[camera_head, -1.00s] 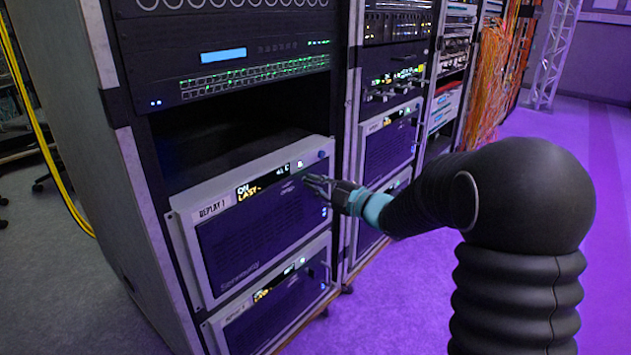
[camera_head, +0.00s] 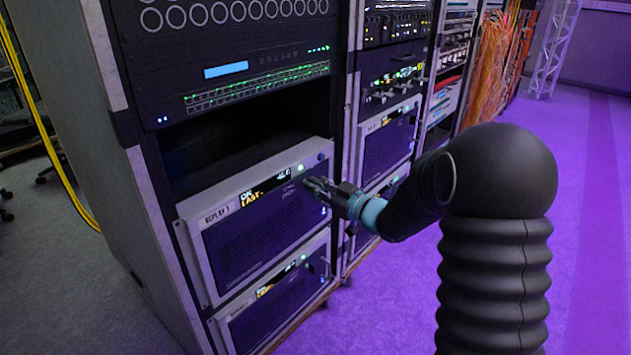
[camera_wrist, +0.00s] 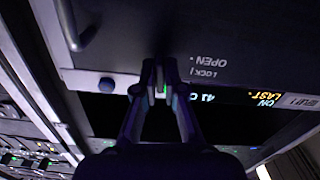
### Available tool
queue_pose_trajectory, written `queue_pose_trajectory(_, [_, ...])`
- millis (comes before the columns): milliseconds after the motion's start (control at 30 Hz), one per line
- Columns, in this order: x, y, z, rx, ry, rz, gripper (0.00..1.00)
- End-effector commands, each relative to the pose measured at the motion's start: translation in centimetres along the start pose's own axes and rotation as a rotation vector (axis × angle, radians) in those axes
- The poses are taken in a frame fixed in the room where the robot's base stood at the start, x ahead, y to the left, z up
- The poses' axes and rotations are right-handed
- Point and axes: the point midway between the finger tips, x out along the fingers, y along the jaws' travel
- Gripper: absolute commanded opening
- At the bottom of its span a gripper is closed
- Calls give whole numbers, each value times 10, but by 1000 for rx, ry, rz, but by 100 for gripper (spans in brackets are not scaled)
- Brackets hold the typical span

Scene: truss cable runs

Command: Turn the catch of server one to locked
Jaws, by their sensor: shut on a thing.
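Server one is the "REPLAY 1" unit (camera_head: 262,232), a grey-framed box with a dark front in the near rack. My gripper (camera_head: 312,186) is at the right part of its front, below the display strip. In the wrist view, which shows the front upside down, my gripper (camera_wrist: 160,72) is shut on the small catch (camera_wrist: 160,90), mostly hidden between the fingertips. LOCK and OPEN markings (camera_wrist: 208,68) are printed just right of the fingertips. Which marking the catch points to cannot be told.
A round blue button (camera_wrist: 107,85) sits left of the fingertips in the wrist view. A similar server (camera_head: 275,302) is directly below. An empty dark bay is above, and another rack (camera_head: 388,140) stands to the right. Purple floor (camera_head: 590,230) is clear at the right.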

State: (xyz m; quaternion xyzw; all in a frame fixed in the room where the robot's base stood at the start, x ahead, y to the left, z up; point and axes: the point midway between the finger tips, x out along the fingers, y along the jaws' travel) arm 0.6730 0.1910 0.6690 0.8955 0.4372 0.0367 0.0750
Motion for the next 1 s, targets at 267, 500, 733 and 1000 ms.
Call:
queue_pose_trajectory(267, [0, 0, -1, 133, -2, 0, 0])
queue_pose_trajectory(500, [0, 0, 0, 179, -1, 0, 0])
queue_pose_trajectory(733, [0, 0, 1, 185, -1, 0, 0])
queue_pose_trajectory(1000, [0, 0, 1, 184, -1, 0, 29])
